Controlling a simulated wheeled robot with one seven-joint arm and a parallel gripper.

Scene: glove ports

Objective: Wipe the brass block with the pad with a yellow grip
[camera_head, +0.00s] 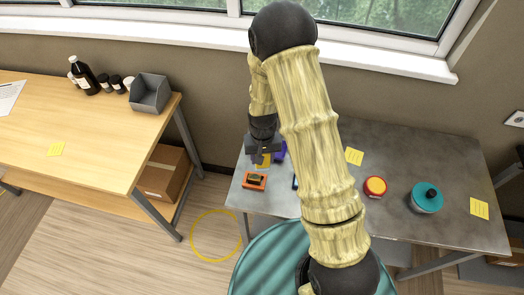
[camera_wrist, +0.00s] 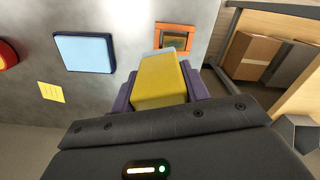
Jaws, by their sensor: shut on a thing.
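My gripper (camera_wrist: 160,92) has purple fingers shut on the yellow grip (camera_wrist: 160,82) of a pad. A pale grey-blue edge of the pad (camera_wrist: 151,52) shows beyond the grip. In the head view my gripper (camera_head: 264,158) is over the left part of the grey table. An orange frame (camera_head: 254,187) lies just in front of it, with a dull brownish-gold piece inside that looks like the brass block (camera_wrist: 173,40). The held pad partly covers the frame in the wrist view. I cannot tell whether the pad touches the block.
A light blue square item (camera_wrist: 84,53) lies beside the held pad, mostly hidden by my arm in the head view. A red round thing with a yellow top (camera_head: 375,187) and a teal pot (camera_head: 427,199) stand right. A wooden table (camera_head: 70,130) stands left.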

